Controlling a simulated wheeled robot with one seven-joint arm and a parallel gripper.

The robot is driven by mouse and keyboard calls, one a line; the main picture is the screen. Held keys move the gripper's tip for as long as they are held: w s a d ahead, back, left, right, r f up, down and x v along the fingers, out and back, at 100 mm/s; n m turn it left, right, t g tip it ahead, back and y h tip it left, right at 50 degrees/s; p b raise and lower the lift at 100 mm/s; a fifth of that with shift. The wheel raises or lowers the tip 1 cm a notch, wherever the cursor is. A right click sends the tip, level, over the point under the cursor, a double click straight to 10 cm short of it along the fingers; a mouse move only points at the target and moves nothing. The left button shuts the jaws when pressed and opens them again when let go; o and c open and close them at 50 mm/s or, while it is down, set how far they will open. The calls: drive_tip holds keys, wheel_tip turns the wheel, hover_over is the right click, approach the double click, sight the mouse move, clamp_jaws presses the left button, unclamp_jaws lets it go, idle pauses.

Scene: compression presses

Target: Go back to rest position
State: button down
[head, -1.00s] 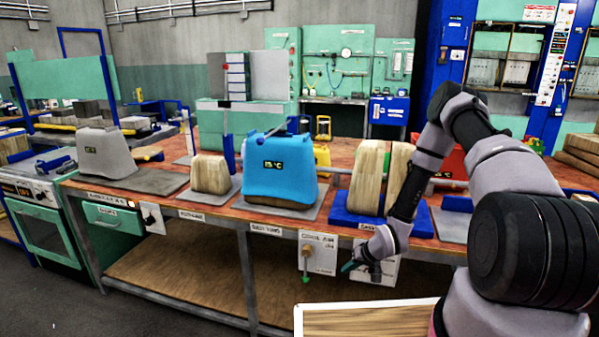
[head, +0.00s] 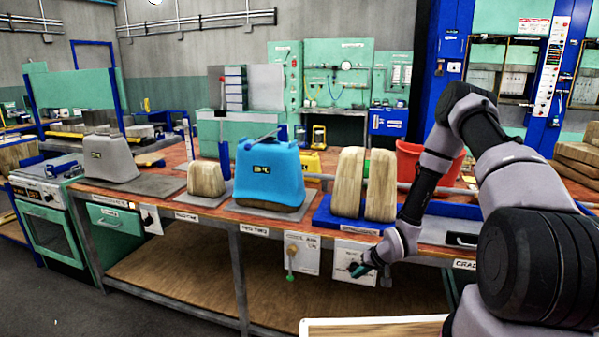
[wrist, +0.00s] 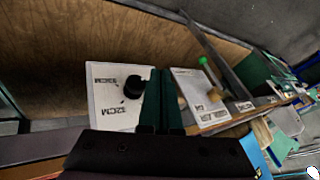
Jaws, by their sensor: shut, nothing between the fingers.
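My gripper (head: 361,269) hangs low in front of the workbench edge in the head view, at the right of the middle. In the wrist view its two fingers (wrist: 161,100) are together and hold nothing. A white panel with a dark knob (head: 352,260) is behind the gripper; it also shows in the wrist view (wrist: 108,110), left of the fingers. Whether the fingers touch the panel cannot be told. A second white panel with a green-tipped handle (head: 302,254) is to the left; it shows in the wrist view right of the fingers (wrist: 192,88).
The workbench (head: 215,204) carries a grey block (head: 108,158), a blue container (head: 269,172) and wooden blocks (head: 365,184). A red bin (head: 411,160) stands behind my arm. A green oven (head: 50,230) is at the left. The floor in front is clear.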

drive_tip(key=w+d+r+h, duration=0.1)
drive_tip(key=w+d+r, duration=0.15)
drive_tip(key=r, duration=0.55)
drive_tip(key=w+d+r+h, duration=0.1)
drive_tip(key=d+r, duration=0.2)
drive_tip(key=r, duration=0.5)
drive_tip(key=s+d+r+m+h, duration=0.1)
drive_tip(key=s+d+r+h, duration=0.15)
drive_tip(key=r, duration=1.75)
drive_tip(key=s+r+m+t, duration=0.1)
drive_tip(key=s+r+m, duration=0.1)
drive_tip(key=s+r, duration=1.15)
drive_tip(key=s+a+r+y, duration=0.1)
drive_tip(key=s+r, duration=0.3)
drive_tip(key=s, duration=0.2)
drive_tip(key=s+a+r+m+t+y, duration=0.1)
drive_tip(key=s+a+r, duration=0.1)
drive_tip(key=s, duration=0.4)
drive_tip(key=shift+s+r, duration=0.25)
drive_tip(key=shift+r, duration=0.65)
